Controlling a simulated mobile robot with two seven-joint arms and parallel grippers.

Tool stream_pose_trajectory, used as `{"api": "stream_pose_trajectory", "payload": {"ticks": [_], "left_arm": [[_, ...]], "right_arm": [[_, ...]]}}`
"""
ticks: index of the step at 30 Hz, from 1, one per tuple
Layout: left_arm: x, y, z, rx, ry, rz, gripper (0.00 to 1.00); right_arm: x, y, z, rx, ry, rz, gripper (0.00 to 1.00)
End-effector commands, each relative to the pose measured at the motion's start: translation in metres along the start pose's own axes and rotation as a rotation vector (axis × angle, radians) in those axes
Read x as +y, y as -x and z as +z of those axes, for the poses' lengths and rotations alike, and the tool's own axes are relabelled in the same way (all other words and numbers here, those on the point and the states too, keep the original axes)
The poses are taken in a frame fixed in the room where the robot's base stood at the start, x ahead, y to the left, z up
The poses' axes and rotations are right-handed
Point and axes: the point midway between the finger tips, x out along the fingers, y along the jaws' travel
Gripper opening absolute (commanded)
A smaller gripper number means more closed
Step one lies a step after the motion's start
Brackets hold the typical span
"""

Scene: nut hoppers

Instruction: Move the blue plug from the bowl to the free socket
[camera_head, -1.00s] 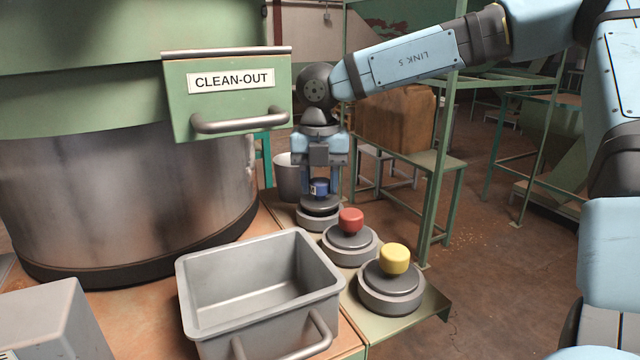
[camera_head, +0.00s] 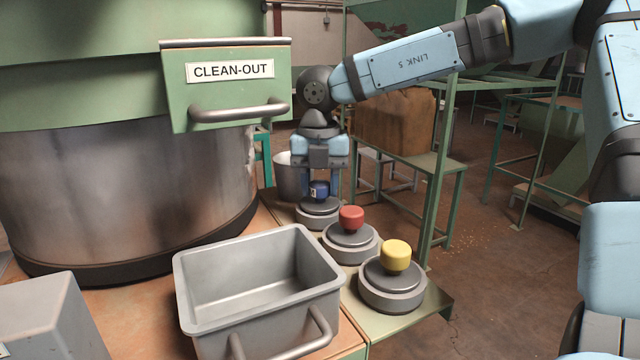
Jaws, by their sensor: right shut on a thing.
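The blue plug (camera_head: 319,190) has a blue knob above a dark disc and is at the far end of the row of sockets. Its disc sits level in the far grey socket (camera_head: 318,221), as far as I can see. My right gripper (camera_head: 320,192) points straight down and is shut on the blue knob. A grey, round, bowl-like container (camera_head: 285,178) stands just behind it, partly hidden by the gripper; its inside is hidden. My left gripper is not in view.
A red plug (camera_head: 351,217) and a yellow plug (camera_head: 396,256) sit in the nearer sockets. A grey bin (camera_head: 210,313) with a handle stands left of them. A green CLEAN-OUT drawer (camera_head: 180,95) juts out close left of my right gripper. Green frames stand to the right.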

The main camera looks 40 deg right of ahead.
Motion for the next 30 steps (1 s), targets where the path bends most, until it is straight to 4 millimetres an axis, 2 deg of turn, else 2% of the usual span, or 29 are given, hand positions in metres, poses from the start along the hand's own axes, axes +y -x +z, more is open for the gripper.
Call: {"api": "stream_pose_trajectory", "payload": {"ticks": [4, 5, 6, 16, 30], "left_arm": [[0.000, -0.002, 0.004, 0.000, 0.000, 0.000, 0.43], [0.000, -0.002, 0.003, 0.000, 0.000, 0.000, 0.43], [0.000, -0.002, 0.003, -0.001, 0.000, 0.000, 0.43], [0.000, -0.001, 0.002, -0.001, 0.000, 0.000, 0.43], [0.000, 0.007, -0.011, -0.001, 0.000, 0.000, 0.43]], "right_arm": [[0.000, -0.004, 0.000, -0.001, 0.000, 0.001, 0.09], [0.000, -0.003, 0.000, -0.001, 0.000, 0.001, 0.41], [0.000, -0.002, 0.000, -0.001, 0.000, 0.001, 0.49], [0.000, 0.000, 0.000, 0.000, 0.000, 0.000, 0.49], [0.000, 0.038, 0.000, -0.001, -0.001, 0.000, 0.49]]}}
